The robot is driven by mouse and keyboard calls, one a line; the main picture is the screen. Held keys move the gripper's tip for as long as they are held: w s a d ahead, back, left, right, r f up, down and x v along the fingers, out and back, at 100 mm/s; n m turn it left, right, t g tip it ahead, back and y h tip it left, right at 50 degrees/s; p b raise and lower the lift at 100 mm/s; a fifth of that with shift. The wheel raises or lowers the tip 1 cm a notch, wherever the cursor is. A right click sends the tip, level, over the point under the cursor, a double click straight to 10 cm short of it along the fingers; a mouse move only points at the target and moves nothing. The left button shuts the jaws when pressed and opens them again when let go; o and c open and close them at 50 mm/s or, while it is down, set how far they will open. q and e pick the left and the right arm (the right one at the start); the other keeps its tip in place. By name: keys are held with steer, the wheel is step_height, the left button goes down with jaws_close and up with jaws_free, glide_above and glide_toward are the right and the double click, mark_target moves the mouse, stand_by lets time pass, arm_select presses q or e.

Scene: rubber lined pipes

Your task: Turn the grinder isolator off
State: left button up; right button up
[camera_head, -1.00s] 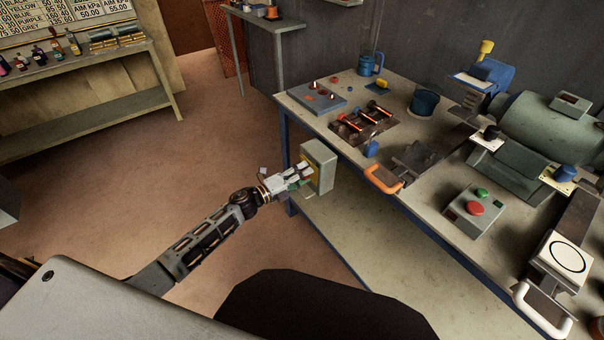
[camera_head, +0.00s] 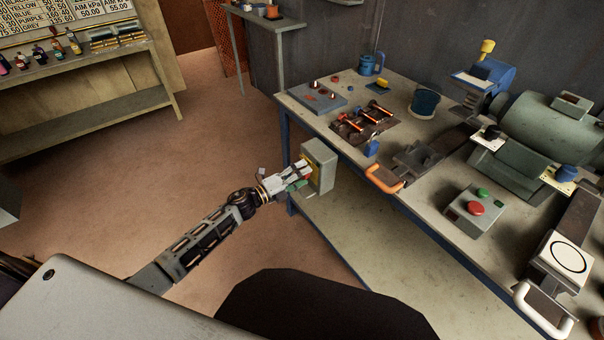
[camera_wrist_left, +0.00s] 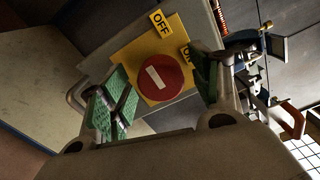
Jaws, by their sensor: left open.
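The grinder isolator is a grey box (camera_head: 320,163) at the near left corner of the workbench. In the left wrist view its yellow plate (camera_wrist_left: 150,52) carries a round red knob (camera_wrist_left: 172,80) with a white bar. An OFF label (camera_wrist_left: 160,20) and a partly hidden ON label (camera_wrist_left: 186,52) sit near the plate's edge. The white bar slants and points at neither label clearly. My left gripper (camera_head: 302,174) is at the box face, its green-padded fingers open on either side of the knob. I cannot tell whether they touch it. My right gripper is not in view.
The workbench (camera_head: 395,90) carries a grinder (camera_head: 520,130), a control box with red and green buttons (camera_head: 475,208), and an orange handle (camera_head: 384,180) close to the isolator. A lower shelf (camera_head: 350,235) lies under the bench. Open floor (camera_head: 150,190) lies left of my arm.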

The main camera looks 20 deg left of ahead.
arm_select(q)
steer(key=v, duration=1.1)
stand_by(0.4)
steer(key=shift+s+a, duration=0.1)
steer(key=shift+a, duration=0.05)
stand_by(0.4)
steer(key=s+a+f+n+y+p, duration=0.2)
steer(key=a+f+n+y+p, duration=0.45)
steer(key=f+n, duration=0.45)
steer(key=s+a+f+n+g+y+p, duration=0.35)
steer(key=s+f+n+p, duration=0.3)
steer(key=s+f, duration=0.45)
steer(key=s+d+f+n+g+p, duration=0.2)
steer(key=s+d+f+g+p, duration=0.1)
steer(key=s, duration=0.8)
steer(key=s+d+f+n+g+p, duration=0.3)
steer(key=s+p, duration=0.1)
steer(key=s, duration=0.6)
steer(key=s+d+f+n+g+y+p, duration=0.1)
steer(key=s+d+f+n+g+p, duration=0.2)
steer(key=s, duration=0.8)
steer(key=shift+s+f+g+p, duration=0.35)
steer(key=shift+f+p, duration=0.05)
steer(key=shift+p, duration=0.25)
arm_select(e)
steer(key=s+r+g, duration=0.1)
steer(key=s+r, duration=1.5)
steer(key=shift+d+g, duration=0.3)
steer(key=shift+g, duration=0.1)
